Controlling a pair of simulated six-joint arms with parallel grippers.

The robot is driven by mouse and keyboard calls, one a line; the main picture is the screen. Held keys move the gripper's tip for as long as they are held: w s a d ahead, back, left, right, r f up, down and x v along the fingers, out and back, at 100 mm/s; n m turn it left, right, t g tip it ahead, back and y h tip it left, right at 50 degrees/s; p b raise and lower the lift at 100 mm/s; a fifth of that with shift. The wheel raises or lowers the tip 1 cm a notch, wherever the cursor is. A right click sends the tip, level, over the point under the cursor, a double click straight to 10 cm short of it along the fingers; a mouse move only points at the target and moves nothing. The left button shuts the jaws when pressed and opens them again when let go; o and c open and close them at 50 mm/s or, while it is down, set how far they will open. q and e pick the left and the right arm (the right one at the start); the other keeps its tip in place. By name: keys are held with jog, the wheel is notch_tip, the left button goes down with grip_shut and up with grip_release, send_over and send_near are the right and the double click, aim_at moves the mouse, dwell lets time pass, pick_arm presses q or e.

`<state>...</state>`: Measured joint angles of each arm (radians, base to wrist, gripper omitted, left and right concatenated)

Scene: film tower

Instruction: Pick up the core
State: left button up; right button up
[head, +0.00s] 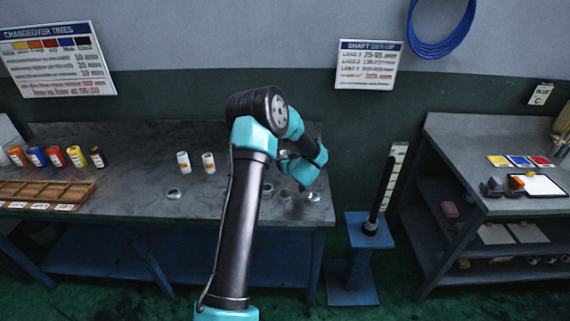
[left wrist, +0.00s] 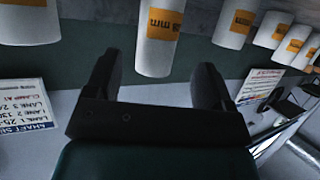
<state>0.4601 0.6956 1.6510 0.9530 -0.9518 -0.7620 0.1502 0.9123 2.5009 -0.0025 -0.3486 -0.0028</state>
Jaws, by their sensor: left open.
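In the left wrist view, several white cylindrical cores with orange labels hang in from the top edge, as the picture is upside down. One core marked with mm (left wrist: 160,45) shows in the gap between my left gripper's two dark fingers (left wrist: 157,78). The fingers are spread apart, with space on both sides of that core and nothing gripped. Other cores stand to the right (left wrist: 234,27) and left (left wrist: 28,22). In the head view my left arm reaches up over the bench; its jaws cannot be made out there. My right gripper is not seen.
On the grey bench (head: 140,140) stand two white cylinders (head: 208,162), coloured jars (head: 56,156) and a wooden divided tray (head: 45,193). Small metal pieces (head: 174,194) lie nearby. A blue stand with a dark upright rod (head: 382,190) stands right of it, then another bench (head: 470,150).

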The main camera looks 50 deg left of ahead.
aim_at(285, 151)
pick_arm(q)
jog(key=shift+x, duration=2.6)
jog(key=shift+w+r, duration=0.15)
jog(key=c, duration=1)
jog(key=shift+r, duration=0.1)
jog(key=shift+r, duration=0.5)
notch_tip(285, 151, up, 3)
jog(key=shift+d+f, duration=0.2)
jog(key=shift+f, duration=0.05)
jog(key=s+d+r, duration=0.1)
jog(key=s+d, duration=0.9)
jog(key=d, duration=0.1)
jog(key=shift+s+d+r, duration=0.15)
jog(key=shift+s+d, duration=0.1)
jog(key=shift+d, duration=0.1)
